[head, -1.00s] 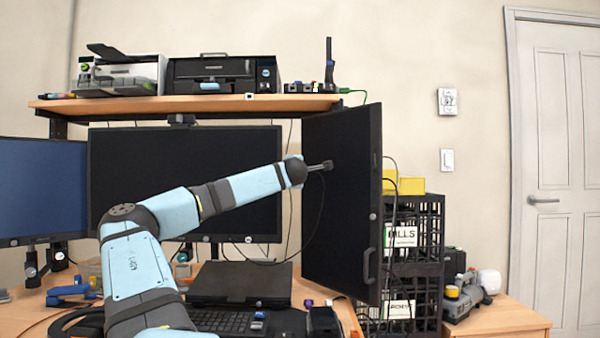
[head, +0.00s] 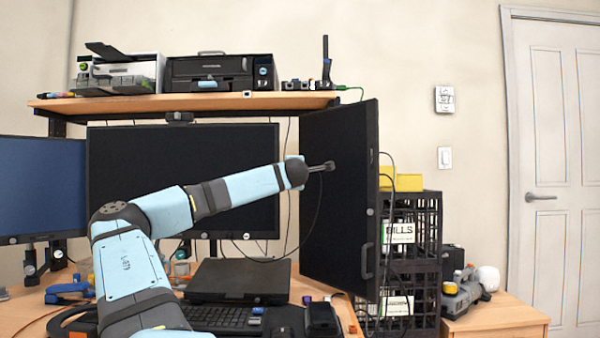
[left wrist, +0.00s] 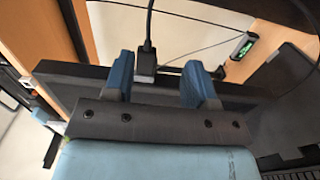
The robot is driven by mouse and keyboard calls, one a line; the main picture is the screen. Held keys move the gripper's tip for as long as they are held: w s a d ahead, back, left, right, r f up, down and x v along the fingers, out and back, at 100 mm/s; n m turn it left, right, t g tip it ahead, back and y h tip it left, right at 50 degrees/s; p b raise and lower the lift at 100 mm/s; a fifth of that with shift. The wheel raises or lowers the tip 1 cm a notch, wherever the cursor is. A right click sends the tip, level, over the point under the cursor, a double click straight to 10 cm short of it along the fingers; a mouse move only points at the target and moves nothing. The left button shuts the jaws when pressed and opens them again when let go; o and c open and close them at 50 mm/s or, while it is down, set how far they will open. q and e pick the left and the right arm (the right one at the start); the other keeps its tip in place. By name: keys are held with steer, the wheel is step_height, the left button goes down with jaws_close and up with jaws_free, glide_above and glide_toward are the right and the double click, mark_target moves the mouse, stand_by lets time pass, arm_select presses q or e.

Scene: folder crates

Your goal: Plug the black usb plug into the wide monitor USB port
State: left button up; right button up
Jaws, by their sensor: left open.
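My left gripper (left wrist: 160,82) is open, with its two blue fingers apart on either side of the black USB plug (left wrist: 147,60). Clear gaps show between the plug and both fingers. The plug stands upright at a dark monitor edge (left wrist: 70,82) in the left wrist view, its cable running up out of that view. Whether it is fully seated cannot be told, and the port is hidden. In the head view my left gripper (head: 328,166) reaches the face of the angled dark panel (head: 340,210). A wide dark monitor (head: 130,165) stands behind my arm. My right gripper is out of view.
A thin black cable (head: 318,215) hangs below my gripper. Black crates (head: 428,240) stand right of the panel. A laptop (head: 238,280) and keyboard (head: 225,320) fill the desk below. A shelf (head: 200,102) with printers runs above.

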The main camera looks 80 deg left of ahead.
arm_select(q)
steer(key=s+d+r+p, duration=0.1)
steer(key=s+d, duration=0.1)
steer(key=d, duration=0.8)
steer(key=shift+s+d+r+p, duration=0.2)
steer(key=shift+s+d+p, duration=0.15)
steer(key=shift+s+d, duration=0.05)
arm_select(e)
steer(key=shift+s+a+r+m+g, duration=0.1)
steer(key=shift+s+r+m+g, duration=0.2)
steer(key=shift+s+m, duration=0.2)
